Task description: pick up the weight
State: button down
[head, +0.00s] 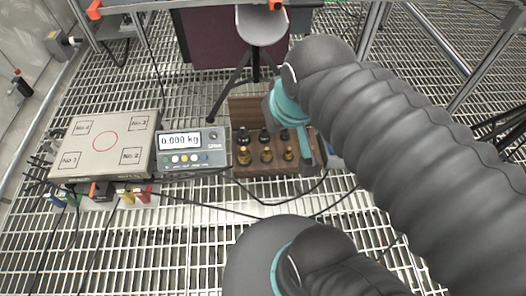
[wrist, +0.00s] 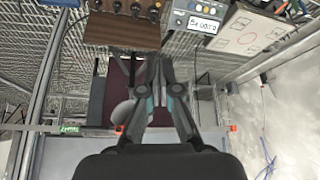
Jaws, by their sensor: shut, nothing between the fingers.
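Several small weights, brass ones in front (head: 266,155) and dark ones behind (head: 264,135), stand upright in a wooden box with its lid raised (head: 262,172). In the wrist view the weights (wrist: 118,6) show at the top edge, partly cut off. My gripper (wrist: 157,58) is shut and empty, its fingertips beside the box's wooden lid (wrist: 120,32). In the head view my gripper (head: 306,150) is at the right end of the box, mostly hidden by my arm. I cannot tell whether it touches the box.
A scale plate (head: 105,145) and its display unit (head: 190,148), reading 0.000 kg, stand left of the box. A tripod stand (head: 254,65) is behind. Cables cross the grating floor (head: 150,240). Metal rails frame the back.

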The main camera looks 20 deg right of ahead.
aim_at(244, 153)
jog(key=k, duration=1.2)
jog(key=z, duration=0.9)
jog(key=i, duration=1.6)
jog(key=u, duration=0.55)
